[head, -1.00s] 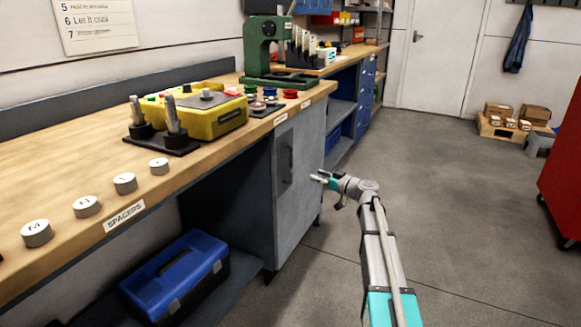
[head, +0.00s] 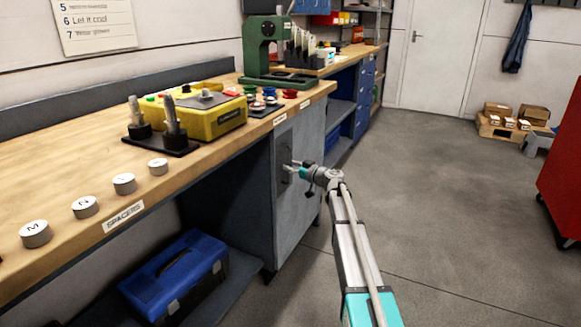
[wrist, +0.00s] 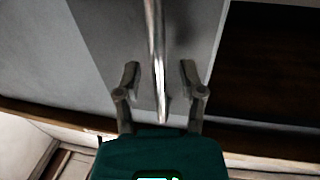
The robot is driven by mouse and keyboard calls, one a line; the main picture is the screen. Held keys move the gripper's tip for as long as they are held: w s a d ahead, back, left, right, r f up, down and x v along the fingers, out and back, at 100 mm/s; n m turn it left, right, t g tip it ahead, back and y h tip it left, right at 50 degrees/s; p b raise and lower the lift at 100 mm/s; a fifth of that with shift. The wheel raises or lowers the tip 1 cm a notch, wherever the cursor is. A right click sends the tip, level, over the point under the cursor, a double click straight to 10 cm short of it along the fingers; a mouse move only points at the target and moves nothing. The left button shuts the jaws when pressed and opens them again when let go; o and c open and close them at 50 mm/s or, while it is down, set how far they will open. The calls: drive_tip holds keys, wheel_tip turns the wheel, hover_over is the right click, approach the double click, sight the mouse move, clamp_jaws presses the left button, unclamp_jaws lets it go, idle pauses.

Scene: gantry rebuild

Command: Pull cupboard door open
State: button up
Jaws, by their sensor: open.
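The grey cupboard door (head: 300,205) is below the workbench top and looks shut. Its upright bar handle (head: 285,165) is partly hidden behind my gripper in the head view. My gripper (head: 290,169) is at the handle, with the arm reaching in from the lower right. In the wrist view, the handle (wrist: 155,45) runs between the two spread fingers of my gripper (wrist: 160,78). A gap shows on each side of the bar, so neither finger appears to touch it. The door panel (wrist: 110,35) lies behind the bar.
The wooden benchtop (head: 75,185) overhangs the cupboard and carries spacers, a yellow box (head: 212,118) and a green press (head: 265,50). A blue toolbox (head: 178,275) is on the low shelf at left. Open floor (head: 440,200) lies to the right, up to a red cabinet (head: 562,165).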

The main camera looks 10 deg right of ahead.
drive_tip(key=shift+w+a, duration=0.15)
clamp_jaws()
drive_tip(key=shift+d, duration=0.25)
drive_tip(key=shift+a, duration=0.25)
